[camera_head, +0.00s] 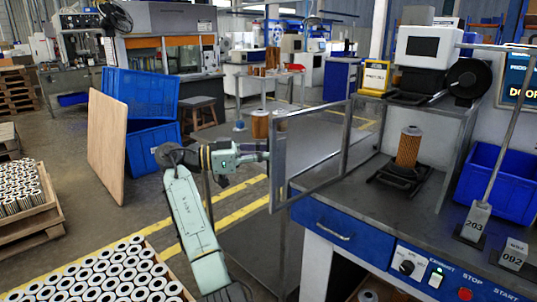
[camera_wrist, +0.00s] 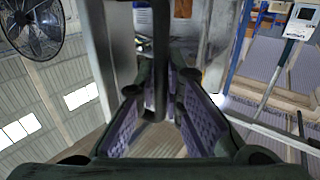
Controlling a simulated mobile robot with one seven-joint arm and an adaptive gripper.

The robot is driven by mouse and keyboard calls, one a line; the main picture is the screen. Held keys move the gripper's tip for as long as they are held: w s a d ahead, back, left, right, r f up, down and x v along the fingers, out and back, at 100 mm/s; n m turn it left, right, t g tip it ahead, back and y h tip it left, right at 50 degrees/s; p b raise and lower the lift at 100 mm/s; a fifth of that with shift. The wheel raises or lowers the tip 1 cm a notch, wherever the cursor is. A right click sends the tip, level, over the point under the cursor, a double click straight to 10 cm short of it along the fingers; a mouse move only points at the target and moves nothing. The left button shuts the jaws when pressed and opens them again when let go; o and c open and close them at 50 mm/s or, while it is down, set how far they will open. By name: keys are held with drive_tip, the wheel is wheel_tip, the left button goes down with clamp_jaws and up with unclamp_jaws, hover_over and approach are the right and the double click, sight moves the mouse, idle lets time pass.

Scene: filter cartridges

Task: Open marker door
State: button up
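The marker door (camera_head: 276,160) is a grey metal frame with a clear pane. In the head view it stands swung out from the marker's housing (camera_head: 455,112), over the bench's left front. My gripper (camera_head: 265,152) is at the door's outer left edge. In the wrist view the two fingers with purple pads (camera_wrist: 165,85) lie on either side of a dark upright bar (camera_wrist: 159,65), which looks like the door's handle. Whether the pads press on it is not clear. In the head view the fingertips are too small to tell.
A filter cartridge (camera_head: 408,147) stands on a black fixture inside the marker. A blue bin (camera_head: 497,185) and weights marked 203 (camera_head: 474,222) and 092 (camera_head: 513,254) are to the right. Cartridge trays (camera_head: 95,278) and a wooden board (camera_head: 107,148) are at left.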

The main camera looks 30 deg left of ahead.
drive_tip(key=o, duration=0.5)
drive_tip(key=v, duration=1.1)
drive_tip(key=shift+s+a, duration=0.25)
drive_tip(key=shift+a, duration=0.1)
